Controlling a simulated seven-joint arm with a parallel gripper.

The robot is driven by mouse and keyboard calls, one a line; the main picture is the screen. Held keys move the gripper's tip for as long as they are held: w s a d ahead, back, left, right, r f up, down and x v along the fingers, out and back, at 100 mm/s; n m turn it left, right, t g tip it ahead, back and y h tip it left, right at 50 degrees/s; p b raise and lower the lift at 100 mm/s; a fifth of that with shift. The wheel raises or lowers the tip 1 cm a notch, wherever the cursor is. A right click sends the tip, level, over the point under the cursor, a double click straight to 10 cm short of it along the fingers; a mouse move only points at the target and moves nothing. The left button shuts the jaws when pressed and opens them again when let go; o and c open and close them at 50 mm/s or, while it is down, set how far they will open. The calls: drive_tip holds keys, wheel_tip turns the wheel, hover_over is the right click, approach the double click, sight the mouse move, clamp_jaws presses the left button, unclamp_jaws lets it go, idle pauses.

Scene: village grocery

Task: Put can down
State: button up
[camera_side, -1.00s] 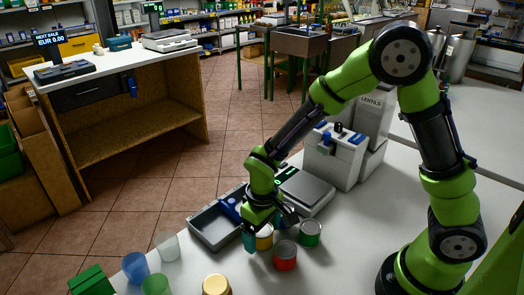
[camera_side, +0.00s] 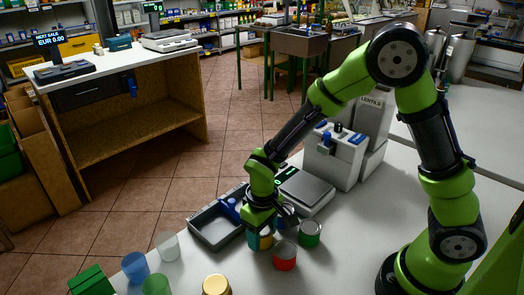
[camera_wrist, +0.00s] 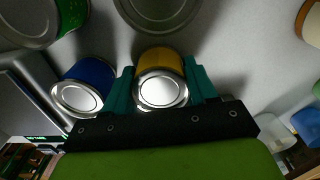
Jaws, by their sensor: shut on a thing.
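My gripper (camera_side: 262,237) is low over the white counter. In the wrist view its two teal fingers (camera_wrist: 160,88) are shut on a yellow can (camera_wrist: 160,62), one on each side. The yellow can also shows in the side view (camera_side: 266,241), partly hidden by the fingers. I cannot tell whether its base touches the counter. A blue can (camera_wrist: 88,74) stands close beside one finger; in the side view (camera_side: 290,211) it is partly covered by my gripper. A red can (camera_side: 285,258) and a green can (camera_side: 310,233) stand nearby.
A grey tray (camera_side: 196,224) lies left of my gripper, and a scale (camera_side: 306,189) lies behind. A gold can (camera_side: 216,285), a blue cup (camera_side: 135,266), a clear cup (camera_side: 167,246) and a green cup (camera_side: 156,285) stand at the front left. Counter right of the red can is clear.

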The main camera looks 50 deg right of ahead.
wheel_tip(320, 180, up, 9)
drive_tip(key=shift+f, duration=0.1)
drive_tip(key=s+d+r+m, duration=0.1)
drive_tip(key=s+d+r, duration=0.15)
drive_tip(key=d, duration=0.45)
drive_tip(key=s+d+r+m, duration=0.1)
drive_tip(key=s+d, duration=0.3)
drive_tip(key=d, duration=0.3)
drive_tip(key=s+d+f+n, duration=0.3)
drive_tip(key=s, duration=0.4)
hover_over(306, 186)
drive_tip(key=shift+s+f, duration=0.4)
drive_tip(key=shift+f, duration=0.2)
drive_tip(key=f, duration=0.2)
drive_tip(key=shift+w+f, duration=0.35)
drive_tip(key=shift+w, duration=0.05)
drive_tip(key=shift+f, duration=0.4)
drive_tip(key=shift+f, duration=0.2)
